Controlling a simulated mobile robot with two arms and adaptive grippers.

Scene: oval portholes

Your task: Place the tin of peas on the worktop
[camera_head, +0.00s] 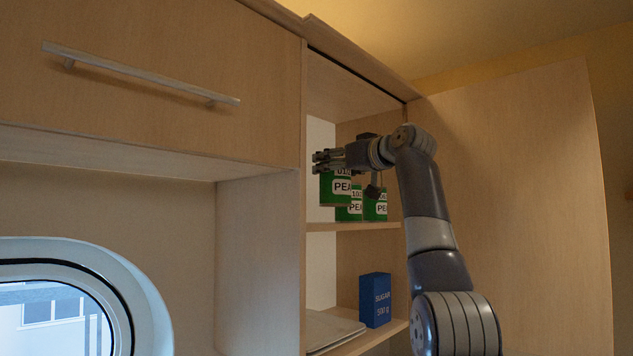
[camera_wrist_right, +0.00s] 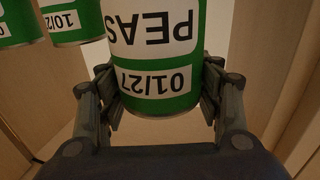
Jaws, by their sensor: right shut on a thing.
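A green and white tin of peas (camera_head: 336,188) is in my right gripper (camera_head: 322,162), in front of the upper shelf of the open cupboard. In the right wrist view the tin (camera_wrist_right: 155,50) sits between the two fingers (camera_wrist_right: 160,105), its label reading PEAS and 01/27 upside down. The right gripper is shut on it. In the head view the tin looks upright, its base above the shelf board's level. No bare worktop is clearly identifiable in these frames. My left gripper is not in view.
Other peas tins (camera_head: 375,206) stand on the upper shelf (camera_head: 345,226) behind the held tin. A blue sugar box (camera_head: 375,300) and a flat pale item (camera_head: 332,328) are on the lower shelf. A closed cabinet door with a bar handle (camera_head: 140,75) is left; an oval porthole (camera_head: 120,275) is below it.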

